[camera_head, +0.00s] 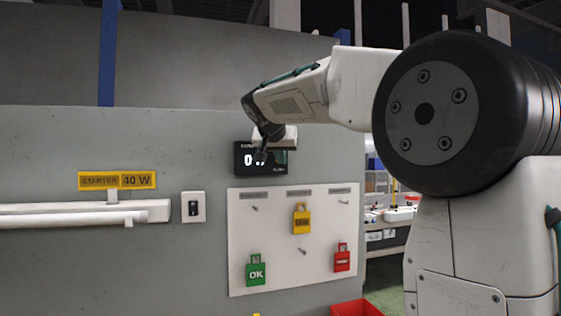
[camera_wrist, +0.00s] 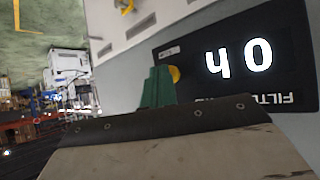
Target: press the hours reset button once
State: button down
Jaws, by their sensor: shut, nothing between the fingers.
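The black hours display (camera_head: 243,158) is mounted on the grey wall above the white tag board. In the wrist view the display (camera_wrist: 285,58) appears upside down and its lit white characters read "0 h". A round yellow button (camera_wrist: 174,74) sits on the display's face, partly hidden by my green fingers. My gripper (camera_head: 262,157) is in front of the display in the head view and covers part of it. In the wrist view my gripper (camera_wrist: 157,86) is shut and empty, its tips right beside the button. I cannot tell whether they touch it.
The white board (camera_head: 275,270) below holds green, yellow and red tags. A switch (camera_head: 193,207), a tube lamp (camera_head: 75,215) and a yellow "STARTER 40 W" sign (camera_head: 117,181) are to the left. A red bin (camera_head: 356,309) stands at the bottom.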

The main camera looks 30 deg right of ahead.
jog(key=shift+s+a, duration=0.2)
jog(key=shift+s, duration=0.4)
jog(key=shift+s, duration=0.1)
jog(key=s, duration=0.2)
jog(key=s+a, duration=0.1)
jog(key=s, duration=0.1)
jog(key=shift+s+a, duration=0.2)
jog(key=shift+s, duration=0.1)
dwell(0.7)
jog(key=s+a+f+n+g+y, duration=0.25)
jog(key=s+f, duration=0.25)
jog(key=f, duration=0.3)
jog(key=s+a+f+n+g+y, duration=0.1)
jog(key=s+a+f+n, duration=0.25)
jog(key=s+f, duration=0.35)
jog(key=s+a+f+n+g+y, duration=0.1)
jog(key=s+a+f+y, duration=0.1)
jog(key=s+a+f, duration=0.3)
jog(key=s+a+f+n+g+y, duration=0.1)
jog(key=s+a+f+n+y, duration=0.1)
jog(key=s+a+f, duration=0.4)
jog(key=s+f, duration=0.5)
jog(key=s, duration=0.5)
jog(key=shift+a+f+g, duration=0.3)
jog(key=shift+g, duration=0.05)
